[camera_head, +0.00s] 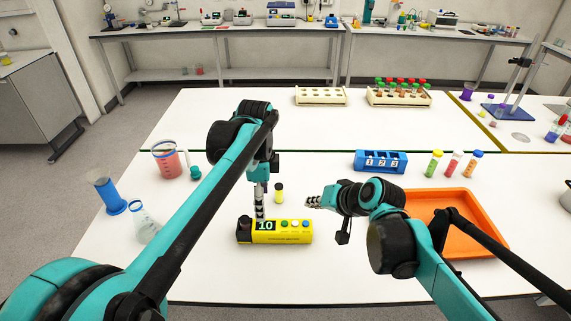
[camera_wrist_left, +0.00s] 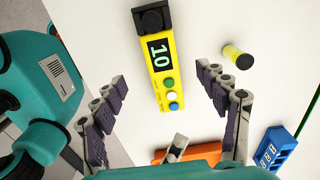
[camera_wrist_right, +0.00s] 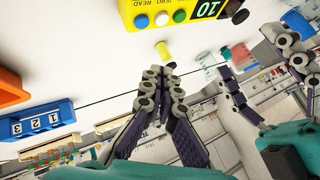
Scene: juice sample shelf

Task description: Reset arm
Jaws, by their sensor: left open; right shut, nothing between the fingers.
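My left gripper (camera_head: 260,203) points down just behind the left part of a yellow device (camera_head: 290,239) with a "10" display. In the left wrist view its fingers (camera_wrist_left: 162,78) are spread apart, with nothing held, and the device (camera_wrist_left: 160,62) shows between and beyond them. My right gripper (camera_head: 313,201) is to the right of the left one, above the table, pointing left. In the right wrist view its fingers (camera_wrist_right: 160,76) are together and empty. A small yellow vial with a dark cap (camera_head: 279,195) stands behind the device, between the two grippers.
An orange tray (camera_head: 447,201) lies under and beside my right arm. A blue numbered rack (camera_head: 381,167) and several capped vials (camera_head: 453,165) stand behind it. A red-filled beaker (camera_head: 168,165), blue cylinder (camera_head: 105,190) and flask (camera_head: 144,225) stand left.

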